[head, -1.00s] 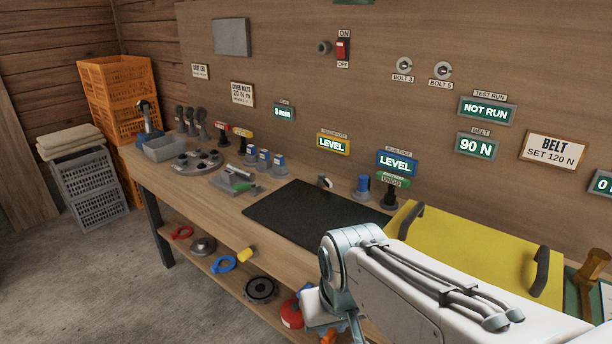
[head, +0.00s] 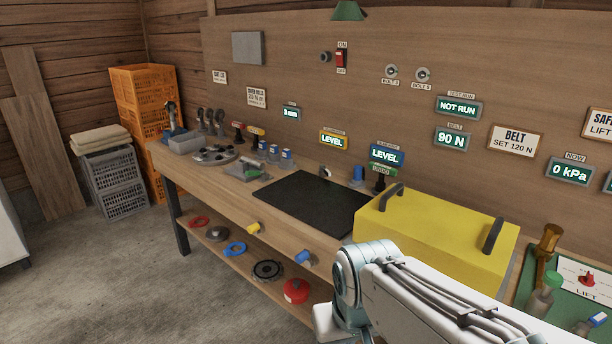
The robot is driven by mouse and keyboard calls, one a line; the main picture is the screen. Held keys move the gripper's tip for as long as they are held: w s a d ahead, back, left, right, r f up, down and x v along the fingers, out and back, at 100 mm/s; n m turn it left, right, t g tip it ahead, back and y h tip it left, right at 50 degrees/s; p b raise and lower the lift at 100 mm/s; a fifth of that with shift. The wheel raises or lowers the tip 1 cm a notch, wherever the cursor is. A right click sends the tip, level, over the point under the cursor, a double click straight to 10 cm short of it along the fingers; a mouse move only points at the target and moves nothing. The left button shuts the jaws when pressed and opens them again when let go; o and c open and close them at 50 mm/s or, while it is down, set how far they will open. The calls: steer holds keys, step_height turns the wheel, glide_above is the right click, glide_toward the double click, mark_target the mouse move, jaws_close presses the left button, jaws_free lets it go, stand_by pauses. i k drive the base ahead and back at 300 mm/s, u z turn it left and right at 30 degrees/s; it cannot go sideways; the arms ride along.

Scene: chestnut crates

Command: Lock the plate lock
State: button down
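Nothing in view is labelled as the plate lock, and I cannot tell which part it is. A round grey metal plate (head: 213,156) with dark spots lies on the far left part of the workbench. A black flat mat or plate (head: 312,203) lies mid-bench. A yellow knob (head: 253,229) and a blue knob (head: 303,257) stick out at the bench's front edge. My white arm crosses the lower right, in front of the bench. Its gripper is not visible; it lies below the picture or behind the arm.
A yellow cover (head: 430,240) with black handles stands right of the mat. Several small tools stand along the bench's back. The lower shelf holds rings and a red round item (head: 296,291). Orange crates (head: 140,90) and grey crates (head: 112,183) stand left. Floor in front is clear.

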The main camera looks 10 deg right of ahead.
mark_target(328, 173)
steer(key=u, duration=0.35)
steer(key=i, duration=1.25)
steer(key=u, duration=0.1)
